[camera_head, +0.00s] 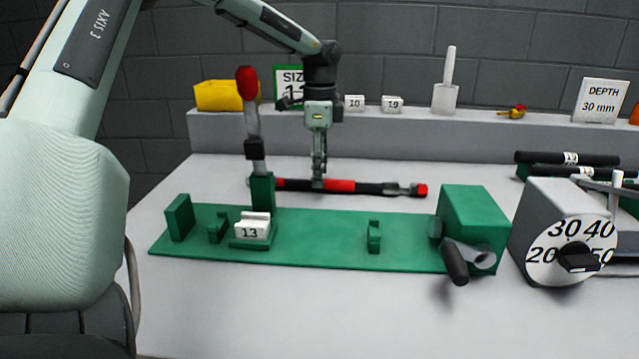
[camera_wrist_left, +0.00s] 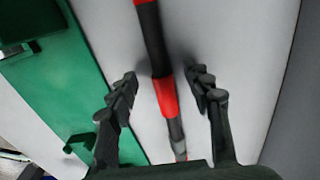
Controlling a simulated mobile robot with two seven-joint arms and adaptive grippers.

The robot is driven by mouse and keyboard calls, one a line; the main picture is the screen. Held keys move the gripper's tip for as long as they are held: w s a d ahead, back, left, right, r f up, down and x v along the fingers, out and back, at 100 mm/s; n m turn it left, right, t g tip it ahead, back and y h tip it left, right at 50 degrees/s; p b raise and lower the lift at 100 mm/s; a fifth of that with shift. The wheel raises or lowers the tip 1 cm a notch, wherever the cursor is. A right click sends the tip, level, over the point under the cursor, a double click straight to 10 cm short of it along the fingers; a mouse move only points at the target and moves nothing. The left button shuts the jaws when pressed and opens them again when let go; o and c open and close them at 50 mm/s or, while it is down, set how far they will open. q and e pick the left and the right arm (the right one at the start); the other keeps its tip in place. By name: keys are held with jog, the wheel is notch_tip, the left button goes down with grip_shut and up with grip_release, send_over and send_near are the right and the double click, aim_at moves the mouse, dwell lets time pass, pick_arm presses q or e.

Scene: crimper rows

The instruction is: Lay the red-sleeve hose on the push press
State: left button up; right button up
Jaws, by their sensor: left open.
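The red-sleeve hose (camera_head: 372,187) lies on the bench behind the push press (camera_head: 310,240). It is a black hose with red sections, one near its middle, and a red right end. My left gripper (camera_head: 319,178) is above the hose at the middle red section, pointing down. In the left wrist view the gripper (camera_wrist_left: 163,88) is open, and the hose (camera_wrist_left: 152,40) runs between the fingers with a gap on both sides. The push press has a long green base, upright supports, a white block marked 13 and a red-knobbed lever (camera_head: 248,90). My right gripper is out of view.
A grey box with a numbered dial (camera_head: 570,247) stands right of the press, and black hoses (camera_head: 567,158) lie behind it. The rear shelf (camera_head: 420,118) carries a yellow bin (camera_head: 225,95), size and depth signs and small numbered blocks. The bench front is clear.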

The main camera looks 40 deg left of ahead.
pick_arm(q)
notch_tip(320, 180, down, 2)
jog(key=shift+f, duration=0.2)
grip_shut()
jog(key=shift+r, duration=0.1)
